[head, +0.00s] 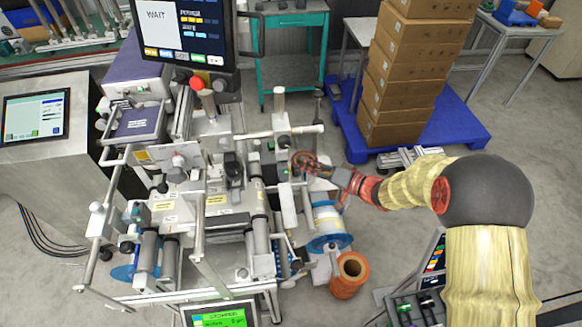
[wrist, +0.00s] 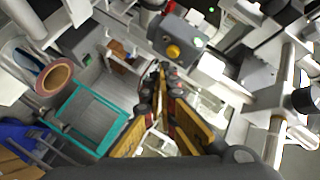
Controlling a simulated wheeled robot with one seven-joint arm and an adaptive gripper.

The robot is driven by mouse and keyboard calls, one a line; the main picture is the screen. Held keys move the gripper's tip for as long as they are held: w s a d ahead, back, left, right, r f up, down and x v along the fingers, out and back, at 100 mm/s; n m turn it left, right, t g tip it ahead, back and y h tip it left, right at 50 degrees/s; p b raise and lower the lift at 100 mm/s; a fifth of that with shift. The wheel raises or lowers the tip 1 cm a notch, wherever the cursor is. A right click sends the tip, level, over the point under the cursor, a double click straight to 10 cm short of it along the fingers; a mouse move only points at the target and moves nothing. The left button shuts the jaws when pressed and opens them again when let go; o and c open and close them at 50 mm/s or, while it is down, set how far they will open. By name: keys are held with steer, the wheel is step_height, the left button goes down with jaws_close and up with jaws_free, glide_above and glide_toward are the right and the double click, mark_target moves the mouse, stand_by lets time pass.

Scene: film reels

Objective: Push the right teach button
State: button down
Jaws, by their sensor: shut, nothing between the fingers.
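A grey box (wrist: 180,45) with a round yellow button (wrist: 173,51) shows near the top middle of the wrist view. I cannot tell for certain whether this is the right teach button. My gripper (wrist: 163,72) is shut and empty, its fingertips just below the yellow button in the picture. Whether they touch the box cannot be told. In the head view my gripper (head: 308,167) reaches in from the right to the right side of the film reel machine (head: 232,222). The button cannot be made out in the head view.
A blue-flanged reel (head: 328,222) and an orange roll (head: 350,270) lie below my arm. Stacked cartons (head: 410,75) stand on a blue pallet (head: 455,125) behind. A teal cart (head: 295,50) stands at the back. Metal rods and rollers crowd the machine. Open floor lies to the right.

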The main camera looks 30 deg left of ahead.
steer(key=shift+d, duration=0.1)
steer(key=w+d+p, duration=0.2)
steer(key=w+d, duration=0.1)
steer(key=shift+w+d, duration=0.1)
steer(key=shift+d, duration=0.2)
stand_by(0.4)
stand_by(0.6)
